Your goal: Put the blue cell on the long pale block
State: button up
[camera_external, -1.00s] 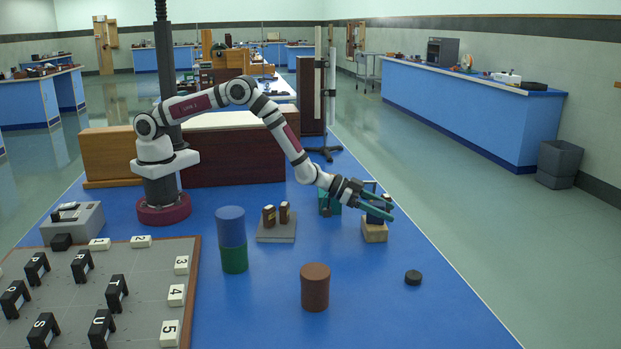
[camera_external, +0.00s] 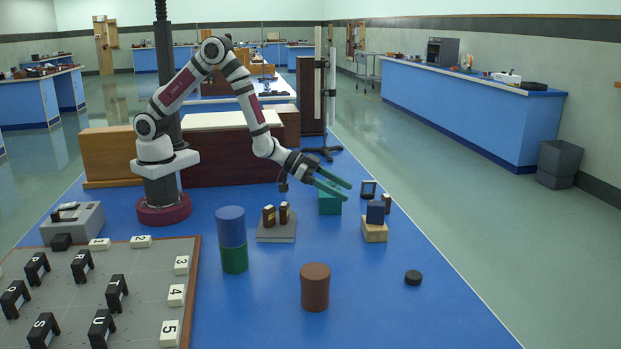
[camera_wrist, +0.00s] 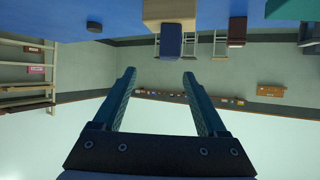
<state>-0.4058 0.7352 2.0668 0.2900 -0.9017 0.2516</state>
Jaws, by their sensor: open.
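The blue cell (camera_external: 375,212) stands upright on a pale wooden block (camera_external: 374,232) on the right side of the blue table. In the wrist view the blue cell (camera_wrist: 171,42) and the pale block (camera_wrist: 169,11) show at the top, beyond the fingers. My gripper (camera_external: 341,190) is open and empty, with teal fingers, up and left of the cell and apart from it. The open fingers also show in the wrist view (camera_wrist: 160,80), with nothing between them.
A teal block (camera_external: 330,203) stands just left of the cell, a small brown block (camera_external: 387,204) and dark frame (camera_external: 369,188) behind it. A grey plate (camera_external: 276,233) holds two small brown pieces. A brown cylinder (camera_external: 315,288), black disc (camera_external: 413,278) and blue-green stack (camera_external: 232,240) stand nearer.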

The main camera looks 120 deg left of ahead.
jog(key=s+d+r+m+g+h, duration=0.2)
jog(key=s+d+r+m+g, duration=0.15)
jog(key=s+d, duration=0.35)
jog(key=s+d+r+m+g+h, duration=0.1)
jog(key=s+d+r+m+g, duration=0.2)
jog(key=s+d, duration=0.45)
jog(key=s+d+r+m+g, duration=0.1)
jog(key=s+r+g, duration=0.1)
jog(key=s, duration=0.9)
jog(key=s+d+r+m+g, duration=0.2)
jog(key=s+g, duration=0.1)
jog(key=s, duration=0.9)
jog(key=shift+s+r+g, duration=0.15)
jog(key=shift+r+g, duration=0.05)
jog(key=shift+g, duration=0.15)
